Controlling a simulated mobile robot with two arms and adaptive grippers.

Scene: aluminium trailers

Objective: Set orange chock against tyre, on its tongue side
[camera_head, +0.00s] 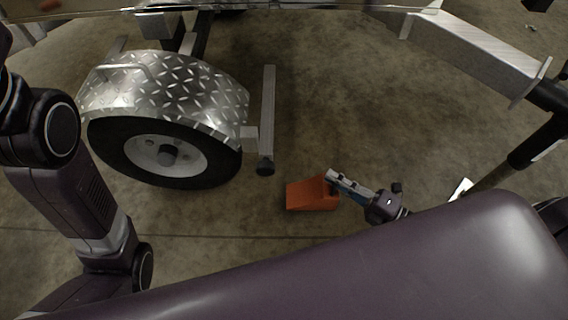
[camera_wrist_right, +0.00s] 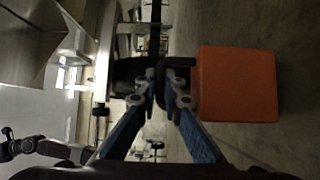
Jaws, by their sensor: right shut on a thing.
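The orange chock (camera_head: 312,194) is a wedge near the floor, to the right of the tyre (camera_head: 222,164), with a clear gap between them. The tyre is black with a grey wheel, under a diamond-plate fender (camera_head: 165,85). My right gripper (camera_head: 335,184) is shut on the chock at its right end. In the right wrist view, the chock's flat orange face (camera_wrist_right: 238,85) is to the right of the fingers (camera_wrist_right: 166,80). I cannot tell if the chock touches the floor. My left arm shows at the left; its gripper is out of view.
A metal post (camera_head: 267,115) with a dark foot stands between tyre and chock, slightly farther back. A square aluminium beam (camera_head: 470,50) crosses the upper right. A small white item (camera_head: 461,188) shows at the right. The concrete between tyre and chock is bare.

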